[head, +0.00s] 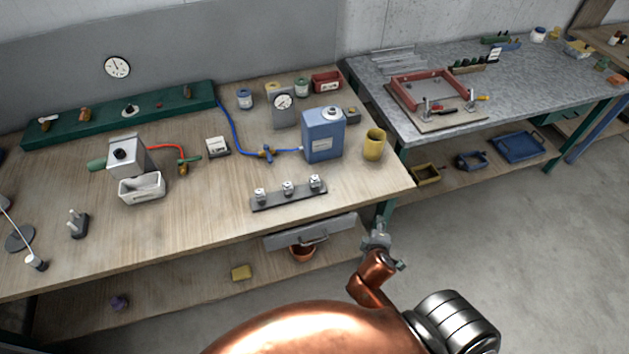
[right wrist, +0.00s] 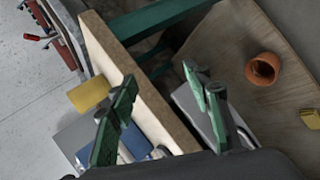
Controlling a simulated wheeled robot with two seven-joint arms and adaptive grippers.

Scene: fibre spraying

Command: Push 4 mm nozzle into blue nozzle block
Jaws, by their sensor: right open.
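A dark rack (head: 289,196) near the bench's front edge holds three small nozzles, at its left (head: 260,194), middle (head: 288,187) and right (head: 315,182). Their sizes are too small to read. A blue block-shaped unit (head: 323,143) with a pale label and a light round fitting on top stands behind the rack; I cannot tell whether it is the nozzle block. My right gripper (head: 385,246) is off the bench's front right corner, apart from rack and block. In the right wrist view its green fingers (right wrist: 160,77) are open and empty. My left gripper is not in view.
A blue hose (head: 232,131) runs to a brass valve beside the blue unit. A grey drawer front (head: 312,232) is below the bench edge. A terracotta pot (right wrist: 263,69) sits on the lower shelf.

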